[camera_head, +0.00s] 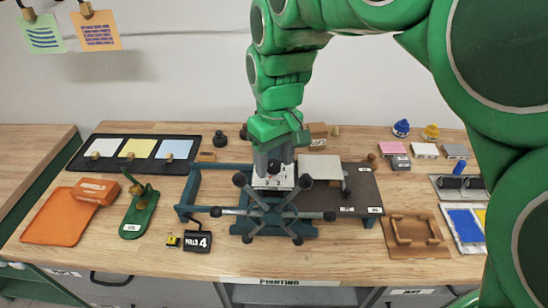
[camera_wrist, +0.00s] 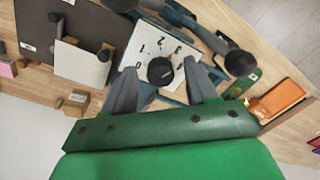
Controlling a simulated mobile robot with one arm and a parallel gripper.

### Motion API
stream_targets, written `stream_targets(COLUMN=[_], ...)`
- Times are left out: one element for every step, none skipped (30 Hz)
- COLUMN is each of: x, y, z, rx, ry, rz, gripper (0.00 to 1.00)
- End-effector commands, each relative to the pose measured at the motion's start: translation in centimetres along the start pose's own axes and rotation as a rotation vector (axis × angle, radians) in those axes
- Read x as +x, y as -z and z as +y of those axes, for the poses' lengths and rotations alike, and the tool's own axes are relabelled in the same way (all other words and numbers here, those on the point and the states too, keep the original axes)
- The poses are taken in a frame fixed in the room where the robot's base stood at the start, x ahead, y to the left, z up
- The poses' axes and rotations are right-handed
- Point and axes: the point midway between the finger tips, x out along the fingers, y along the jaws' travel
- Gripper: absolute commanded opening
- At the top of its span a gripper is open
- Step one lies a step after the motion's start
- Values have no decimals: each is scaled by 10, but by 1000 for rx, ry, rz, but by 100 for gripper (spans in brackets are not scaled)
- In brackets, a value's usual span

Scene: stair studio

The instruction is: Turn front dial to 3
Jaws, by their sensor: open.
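A white dial plate (camera_wrist: 150,48) with dark digits and a round black knob (camera_wrist: 160,71) shows in the wrist view. A small red mark lies at the knob's right side; which digit the knob points to is too small to tell. My gripper (camera_wrist: 161,68) is open, with one grey finger on each side of the knob; whether they touch it I cannot tell. In the head view my gripper (camera_head: 273,163) points down at the white plate (camera_head: 268,182), behind the star-shaped handwheel of the blue press (camera_head: 262,218). The knob is mostly hidden there.
Handwheel spokes (camera_head: 313,215) with black balls stand close in front of the dial. A dark press bed (camera_head: 357,188) lies at right, a "PULLS 4" sign (camera_head: 198,241) at front left. A green tool (camera_head: 138,210) and orange tray (camera_head: 58,218) stand further left.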

Motion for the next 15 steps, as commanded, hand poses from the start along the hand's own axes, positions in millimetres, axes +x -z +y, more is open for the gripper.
stream_targets(x=[-1,-3,-5,-7,-9,-13,-16,-20,-26,-30,-34,-40,-44,-48,-54], y=[0,0,0,0,0,0,0,0,1,1,2,2,1,0,0], z=[0,0,0,0,0,0,0,0,0,0,0,0,0,0,0], rx=[0,0,0,0,0,0,0,0,0,0,0,0,0,0,0], ry=[0,0,0,0,0,0,0,0,-1,-1,-2,-2,-1,-1,-1], rz=[1,1,1,1,1,0,0,1,3,5,6,6,4,2,2], gripper=[57,57,57,57,57,57,57,57,57,57,57,57,57,57,57])
